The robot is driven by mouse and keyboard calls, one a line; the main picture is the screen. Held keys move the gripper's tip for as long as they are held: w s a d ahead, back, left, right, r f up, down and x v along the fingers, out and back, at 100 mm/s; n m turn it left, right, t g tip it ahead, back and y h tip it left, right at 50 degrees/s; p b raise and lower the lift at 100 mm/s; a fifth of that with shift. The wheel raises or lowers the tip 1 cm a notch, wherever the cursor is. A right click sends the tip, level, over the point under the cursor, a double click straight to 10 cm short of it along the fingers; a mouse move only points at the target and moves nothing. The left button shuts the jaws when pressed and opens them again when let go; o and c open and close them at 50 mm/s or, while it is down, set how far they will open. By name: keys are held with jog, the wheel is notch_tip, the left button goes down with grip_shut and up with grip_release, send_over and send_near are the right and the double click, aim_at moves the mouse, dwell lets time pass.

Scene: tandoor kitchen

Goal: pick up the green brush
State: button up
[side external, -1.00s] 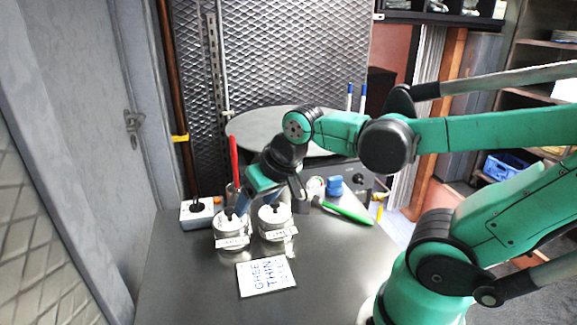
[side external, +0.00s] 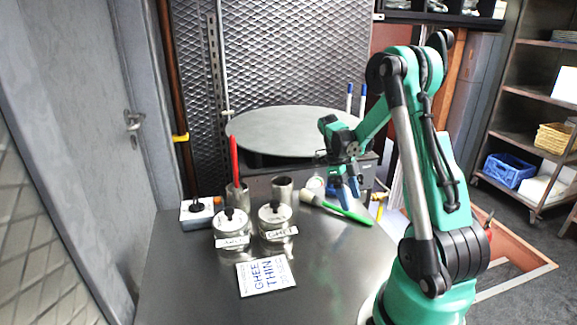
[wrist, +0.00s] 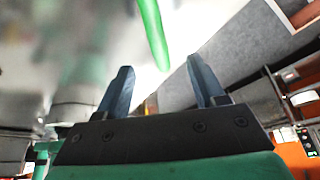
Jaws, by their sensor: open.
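The green brush (side external: 346,211) lies on the steel counter near its right back edge, its pale bristle head to the left and its green handle pointing right. My gripper (side external: 347,192) points down just above the handle, its two blue fingers apart and empty. In the wrist view the fingers of my gripper (wrist: 163,76) are spread, and part of the green brush (wrist: 153,32) shows beyond their tips, out of focus. The bristle head is not visible there.
Two lidded labelled jars (side external: 232,232) (side external: 276,222) stand left of the brush. Behind them are a cup with a red-handled tool (side external: 233,160) and an empty metal cup (side external: 283,189). A lettered card (side external: 266,276) lies in front. The front right counter is clear.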

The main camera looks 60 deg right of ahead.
aim_at(355, 214)
jog(key=shift+x, duration=1.85)
grip_shut()
